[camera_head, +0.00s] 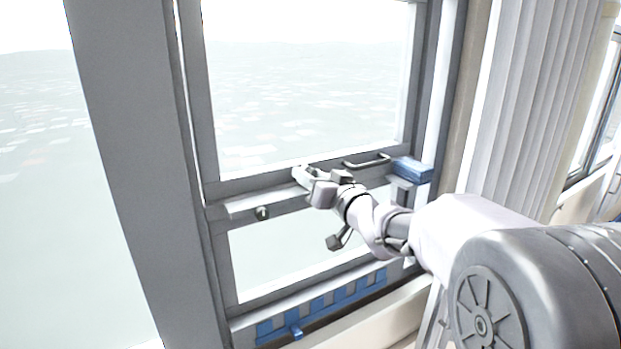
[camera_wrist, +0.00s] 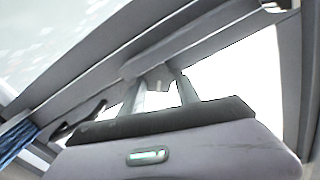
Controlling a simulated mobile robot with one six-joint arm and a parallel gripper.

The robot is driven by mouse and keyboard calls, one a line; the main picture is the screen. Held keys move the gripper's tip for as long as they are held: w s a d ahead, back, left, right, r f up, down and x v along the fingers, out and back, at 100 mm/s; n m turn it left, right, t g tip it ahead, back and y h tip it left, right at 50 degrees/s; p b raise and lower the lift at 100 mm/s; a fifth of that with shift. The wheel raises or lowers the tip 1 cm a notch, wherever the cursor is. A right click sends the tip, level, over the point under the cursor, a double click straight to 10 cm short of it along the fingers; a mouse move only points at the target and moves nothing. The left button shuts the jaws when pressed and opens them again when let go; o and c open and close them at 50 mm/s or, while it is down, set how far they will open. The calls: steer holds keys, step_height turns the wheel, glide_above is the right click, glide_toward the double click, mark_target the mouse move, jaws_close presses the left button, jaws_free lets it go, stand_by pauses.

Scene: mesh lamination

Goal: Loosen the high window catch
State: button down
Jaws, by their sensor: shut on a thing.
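My gripper (camera_head: 301,176) reaches to the middle rail of the sash window (camera_head: 260,203). In the wrist view my gripper (camera_wrist: 160,90) has its two fingers on either side of a small grey piece at the rail, which looks like the window catch (camera_wrist: 156,76). The fingers are shut on it. In the head view my gripper and wrist hide the catch, so how far it is turned cannot be told.
A bar handle (camera_head: 367,160) and a blue block (camera_head: 412,169) sit right of my gripper. A small dark knob (camera_head: 262,212) is on the rail to the left. A blue strip (camera_head: 320,304) runs along the bottom. A pale curtain (camera_head: 530,110) hangs at the right.

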steer(key=n+b, duration=0.3)
steer(key=shift+f, duration=0.15)
steer(key=shift+a+n+b, duration=0.1)
steer(key=shift+n+b, duration=1)
steer(key=shift+n, duration=0.7)
steer(key=shift+s+n, duration=0.1)
steer(key=shift+n, duration=0.2)
steer(key=c, duration=0.9)
jaws_free()
steer(key=shift+r, duration=0.2)
steer(key=b+v, duration=0.2)
steer(key=v, duration=1.5)
steer(key=shift+s, duration=0.2)
